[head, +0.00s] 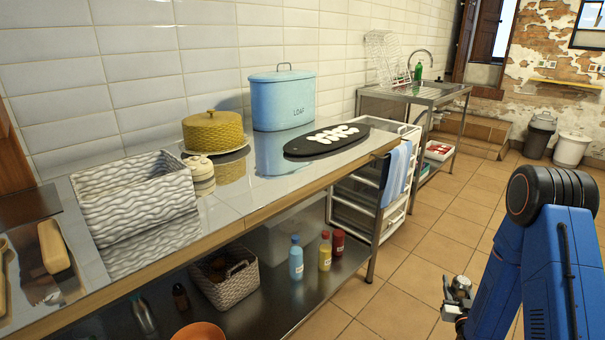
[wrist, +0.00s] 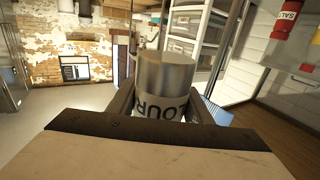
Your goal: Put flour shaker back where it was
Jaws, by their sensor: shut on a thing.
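The flour shaker (wrist: 165,75) is a metal cylinder with a white band and dark letters reading "LOUR". In the wrist view it sits between the two fingers of my gripper (wrist: 162,104), which is shut on it. In the head view my gripper (head: 455,308) is low at the right, over the tiled floor and clear of the counter. A small metallic part of the shaker (head: 460,284) seems to show there; my blue arm stands beside it. The shaker's original place cannot be told from these frames.
The steel counter (head: 235,196) holds a white woven basket (head: 135,200), yellow pot (head: 213,132), blue bread bin (head: 283,100) and black board (head: 305,149) with white pieces. Bottles (head: 296,260) stand on the lower shelf. A sink table (head: 425,95) is behind. Floor between is clear.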

